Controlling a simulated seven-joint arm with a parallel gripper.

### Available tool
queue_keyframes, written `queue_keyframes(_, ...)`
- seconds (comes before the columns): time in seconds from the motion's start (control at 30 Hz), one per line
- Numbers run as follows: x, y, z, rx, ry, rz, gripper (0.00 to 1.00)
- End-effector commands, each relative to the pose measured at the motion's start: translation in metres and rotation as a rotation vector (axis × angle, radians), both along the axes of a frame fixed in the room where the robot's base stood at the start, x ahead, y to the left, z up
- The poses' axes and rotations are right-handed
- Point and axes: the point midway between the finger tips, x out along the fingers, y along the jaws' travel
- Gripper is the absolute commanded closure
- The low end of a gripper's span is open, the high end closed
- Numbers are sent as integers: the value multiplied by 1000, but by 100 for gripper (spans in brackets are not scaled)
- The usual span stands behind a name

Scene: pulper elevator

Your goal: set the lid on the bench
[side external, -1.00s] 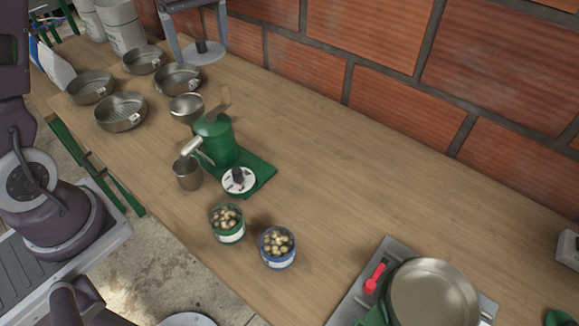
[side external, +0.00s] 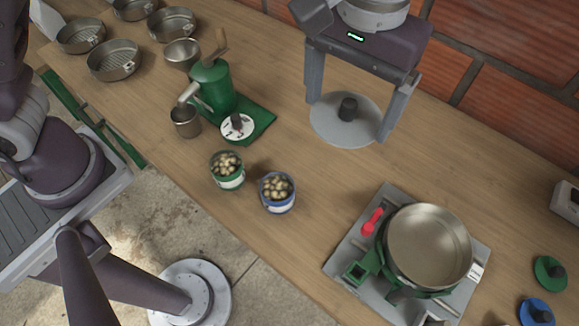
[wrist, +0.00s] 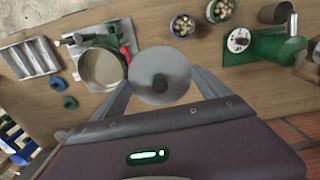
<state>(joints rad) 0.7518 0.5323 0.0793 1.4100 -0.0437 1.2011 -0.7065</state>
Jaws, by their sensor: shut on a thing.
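The lid is a round grey disc with a black knob, seen in the side external view (side external: 328,122) and in the wrist view (wrist: 160,88). My gripper (side external: 348,115) points down from the upper right and is shut on the lid, one finger at each side of its rim. The lid is over the wooden bench (side external: 290,150), between the green pulper and the steel pan, knob up. I cannot tell whether its underside touches the wood.
A green pulper (side external: 212,88) and two pots of beans, green-rimmed (side external: 228,180) and blue-rimmed (side external: 277,205), stand to the left. A steel pan (side external: 430,245) sits on a burner at the lower right. A brick wall (side external: 490,60) runs behind. Bare wood surrounds the lid.

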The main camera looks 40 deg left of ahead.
Motion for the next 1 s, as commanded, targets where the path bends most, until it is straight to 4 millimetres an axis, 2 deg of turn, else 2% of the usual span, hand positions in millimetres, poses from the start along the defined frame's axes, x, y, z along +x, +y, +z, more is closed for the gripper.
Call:
queue_keyframes(0.07, -11, -11, 0, 0, 0, -41, 55)
queue_keyframes(0.17, -11, -10, -19, 2, 3, -41, 55)
queue_keyframes(0.33, -11, -9, -58, 3, 4, -40, 55)
queue_keyframes(0.6, -10, -9, -136, 3, 3, -38, 55)
queue_keyframes(0.77, -10, -10, -170, 2, 3, -39, 55)
queue_keyframes(0.9, -11, -9, -205, 2, 3, -39, 55)
queue_keyframes(1.0, -10, -10, -220, 1, 1, -39, 55)
